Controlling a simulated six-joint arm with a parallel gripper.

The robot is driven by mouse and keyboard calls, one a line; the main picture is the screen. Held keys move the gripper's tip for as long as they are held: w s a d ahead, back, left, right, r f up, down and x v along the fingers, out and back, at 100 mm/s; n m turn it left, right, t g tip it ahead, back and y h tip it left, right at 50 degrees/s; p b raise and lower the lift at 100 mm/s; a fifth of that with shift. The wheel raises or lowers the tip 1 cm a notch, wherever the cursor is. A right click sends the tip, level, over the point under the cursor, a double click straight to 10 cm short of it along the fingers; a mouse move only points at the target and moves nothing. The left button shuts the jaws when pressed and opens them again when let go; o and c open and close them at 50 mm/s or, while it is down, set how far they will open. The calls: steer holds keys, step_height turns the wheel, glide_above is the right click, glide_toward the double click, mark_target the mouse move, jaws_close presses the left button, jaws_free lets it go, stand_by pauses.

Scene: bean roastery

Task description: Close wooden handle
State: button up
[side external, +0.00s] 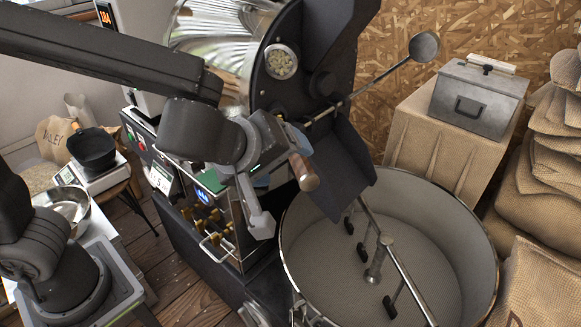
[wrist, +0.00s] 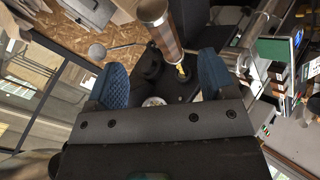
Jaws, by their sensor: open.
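The wooden handle (side external: 303,172) is a short brown cylinder on the front of the black roaster, beside the dark discharge chute. It also shows in the wrist view (wrist: 162,32), tilted, with a yellow metal piece at its lower end. My gripper (side external: 284,180) is just left of the handle in the side view. In the wrist view my gripper (wrist: 163,78) is open, its two blue ribbed pads wide apart. The handle's lower end shows in the gap between them. I see no contact, but the exact depth is hard to tell.
The round cooling tray (side external: 485,235) with stirring arms lies below right. The chute (side external: 342,168) stands close to the handle. A long rod with a round end (side external: 425,46) sticks out above. A metal box (side external: 478,97) sits on a crate at the right, near stacked sacks (side external: 545,200).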

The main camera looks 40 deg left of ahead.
steer(key=s+d+m, duration=0.1)
steer(key=d+m, duration=0.1)
steer(key=m, duration=0.1)
steer(key=d+r+m+g+y, duration=0.1)
steer(key=m, duration=0.2)
steer(key=s+d+r+m, duration=0.1)
steer(key=d+m, duration=0.1)
steer(key=m, duration=0.1)
steer(key=shift+s+d, duration=0.35)
steer(key=c, duration=0.6)
steer(key=s+d+m, duration=0.1)
steer(key=m, duration=0.1)
steer(key=s+d+m+g, duration=0.1)
steer(key=m, duration=0.1)
steer(key=s+d+r+m+y, duration=0.1)
steer(key=m, duration=0.2)
steer(key=shift+s+d+r+g, duration=0.1)
steer(key=shift+s+d+g, duration=0.2)
steer(key=c, duration=0.6)
steer(key=shift+s+d+m, duration=0.1)
steer(key=shift+s+m, duration=0.05)
steer(key=shift+m, duration=0.25)
steer(key=shift+c, duration=0.7)
jaws_close()
steer(key=w+a+f, duration=0.5)
steer(key=w+f, duration=0.2)
steer(key=f, duration=0.1)
steer(key=shift+w, duration=0.4)
steer(key=shift+a, duration=0.1)
